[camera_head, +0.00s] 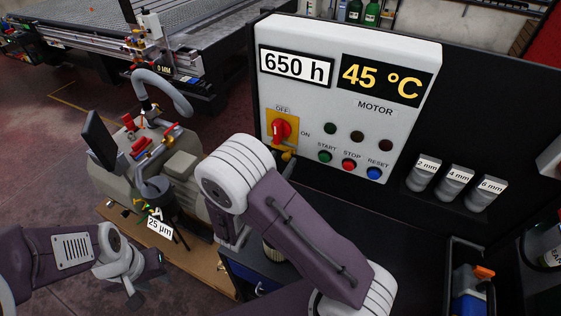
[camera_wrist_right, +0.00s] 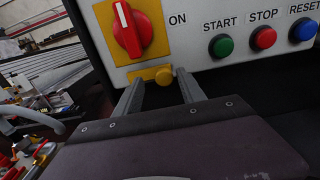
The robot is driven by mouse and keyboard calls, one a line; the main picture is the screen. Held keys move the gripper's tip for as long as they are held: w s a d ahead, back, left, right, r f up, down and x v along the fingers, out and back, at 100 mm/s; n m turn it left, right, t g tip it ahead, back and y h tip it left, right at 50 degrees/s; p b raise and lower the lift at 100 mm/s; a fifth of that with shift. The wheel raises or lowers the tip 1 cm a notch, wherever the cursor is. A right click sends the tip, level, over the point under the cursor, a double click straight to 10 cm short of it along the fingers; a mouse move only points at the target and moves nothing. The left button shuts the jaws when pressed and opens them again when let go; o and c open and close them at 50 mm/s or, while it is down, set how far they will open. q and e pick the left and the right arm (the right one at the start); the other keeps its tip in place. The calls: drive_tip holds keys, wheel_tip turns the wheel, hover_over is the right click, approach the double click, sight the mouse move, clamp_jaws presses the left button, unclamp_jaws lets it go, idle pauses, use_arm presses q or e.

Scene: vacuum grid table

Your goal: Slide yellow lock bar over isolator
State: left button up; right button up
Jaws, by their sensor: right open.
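The red isolator knob (camera_head: 281,130) sits on a yellow plate on the white control panel, pointing toward OFF. It is also large in the right wrist view (camera_wrist_right: 127,28). Just below it is the yellow lock bar (camera_head: 288,154), which shows in the right wrist view with a round yellow knob (camera_wrist_right: 164,76) at its end. My right gripper (camera_wrist_right: 160,90) is open, its two fingers below and to either side of that yellow knob; I see nothing held between them.
Green START (camera_head: 325,156), red STOP (camera_head: 349,164) and blue RESET (camera_head: 375,173) buttons are right of the isolator. Several labelled grey cylinders (camera_head: 455,180) stand at the right. A pump (camera_head: 175,170) with a hose stands at the left. Dark bench top lies below the panel.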

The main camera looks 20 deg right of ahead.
drive_tip(key=b+v, duration=0.1)
drive_tip(key=v, duration=0.8)
drive_tip(key=shift+w+b, duration=0.15)
drive_tip(key=shift+b, duration=0.15)
drive_tip(key=shift+a, duration=0.1)
